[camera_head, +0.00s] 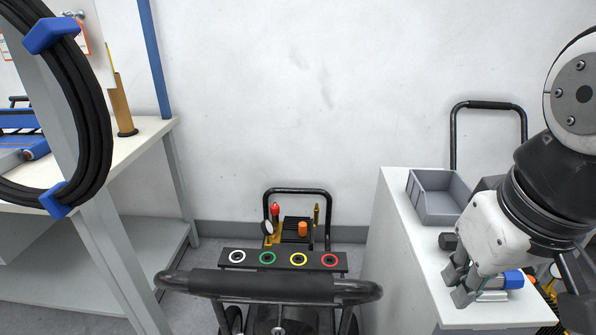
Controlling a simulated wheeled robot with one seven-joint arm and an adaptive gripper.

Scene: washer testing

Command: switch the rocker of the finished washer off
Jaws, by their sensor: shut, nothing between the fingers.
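A wheeled washer stands on the floor at bottom centre, with a black padded handle (262,286) and a black panel (283,261) bearing white, green, yellow and red rings. Behind the panel are a round gauge, a red knob, an orange cap (303,229) and a black block. I cannot make out a rocker, nor tell which washer is the finished one. My gripper (455,284) is shut and empty at the right, over the white cabinet top, well to the right of this washer. A blue-ended silver part (511,279) shows beside it; I cannot tell if they touch.
A grey open bin (437,204) stands on the white cabinet (407,262). Another black handle (488,105) rises behind it. Yellow-and-black parts show at lower right, partly hidden by my arm. A black hose coil (92,130) hangs at left before a workbench (150,136).

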